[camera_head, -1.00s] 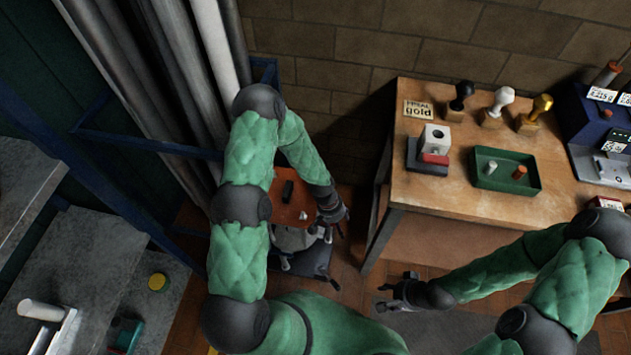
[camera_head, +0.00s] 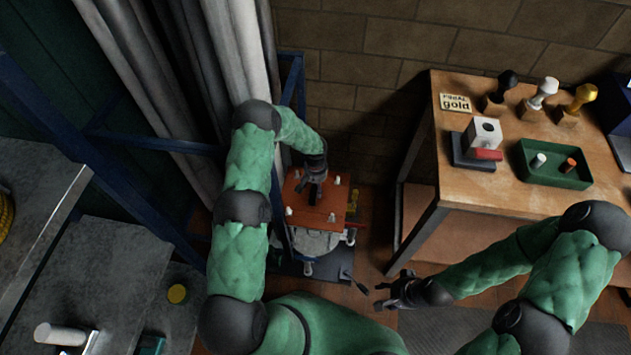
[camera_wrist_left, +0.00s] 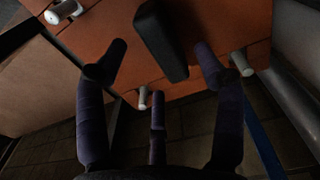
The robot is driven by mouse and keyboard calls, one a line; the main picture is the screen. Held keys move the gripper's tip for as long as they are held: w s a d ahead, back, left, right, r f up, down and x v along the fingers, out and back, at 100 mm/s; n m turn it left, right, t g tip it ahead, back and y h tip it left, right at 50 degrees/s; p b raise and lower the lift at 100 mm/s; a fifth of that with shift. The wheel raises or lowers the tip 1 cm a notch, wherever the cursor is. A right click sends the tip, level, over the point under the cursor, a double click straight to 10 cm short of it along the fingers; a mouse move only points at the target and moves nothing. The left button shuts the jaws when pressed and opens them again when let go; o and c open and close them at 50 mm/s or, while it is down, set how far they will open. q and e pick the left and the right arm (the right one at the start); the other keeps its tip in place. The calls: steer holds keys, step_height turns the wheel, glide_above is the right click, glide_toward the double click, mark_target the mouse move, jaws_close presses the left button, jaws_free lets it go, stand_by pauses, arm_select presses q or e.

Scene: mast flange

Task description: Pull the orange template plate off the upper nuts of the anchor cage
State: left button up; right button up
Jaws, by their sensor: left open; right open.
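The orange template plate (camera_head: 328,213) lies on top of the anchor cage (camera_head: 318,242), with pale bolt ends and nuts (camera_head: 338,181) showing at its edges. In the left wrist view the plate (camera_wrist_left: 110,22) fills the top, with a black handle (camera_wrist_left: 158,32) standing on it. My left gripper (camera_head: 314,186) is over the plate's middle. Its open fingers (camera_wrist_left: 160,50) lie on either side of the handle, apart from it as far as I can tell. In the head view the hand mostly hides the handle. My right gripper (camera_head: 383,294) is open and empty, low and right of the cage.
A wooden table (camera_head: 455,172) on the right holds stamps, a green tray (camera_head: 590,179) and a gold sign (camera_head: 456,103). Blue frame bars (camera_head: 160,143) and grey pipes stand close on the left. A grey workbench (camera_head: 110,262) is at lower left.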

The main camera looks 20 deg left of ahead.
mark_target(316, 190)
arm_select(q)
steer(key=shift+f+b, duration=0.5)
steer(key=shift+f, duration=1.4)
jaws_close()
steer(key=shift+r+p, duration=1.9)
steer(key=shift+r, duration=1.9)
steer(key=shift+d+r, duration=0.15)
steer(key=shift+r, duration=0.2)
steer(key=s+d+r+m, duration=0.1)
steer(key=s+d+r, duration=0.1)
steer(key=r, duration=0.5)
steer(key=s+d+r+m, duration=0.1)
steer(key=s+d+r, duration=0.2)
steer(key=s+r, duration=0.2)
steer(key=s+d+r+m, duration=0.1)
steer(key=s+d+r, duration=0.2)
steer(key=r, duration=0.6)
steer(key=shift+s+d+r, duration=0.15)
steer(key=shift+s+d, duration=0.05)
steer(key=shift+s, duration=0.4)
